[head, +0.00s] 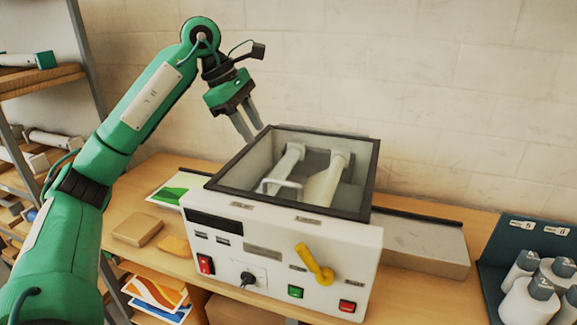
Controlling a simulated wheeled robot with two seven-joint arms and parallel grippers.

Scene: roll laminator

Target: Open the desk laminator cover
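The desk laminator (285,255) is a white box on the wooden bench, with its panel facing me. A dark rectangular frame (375,185) rims its top, and two pale rollers (326,182) show inside it. A light bar handle (281,184) shows near the front left of this top. I cannot tell whether a clear cover lies across the frame. My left gripper (254,135) is above the laminator's back left corner, fingers pointing down. Its two fingers are apart with nothing between them, and it appears clear of the laminator. My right gripper is not in view.
The front panel has a yellow lever (314,265), a black knob (247,279), and red and green switches. A grey tray (425,240) extends right, near a dark rack of white bottles (527,303). Sponge-like blocks (137,229) lie left. Shelves stand far left; a wall is behind.

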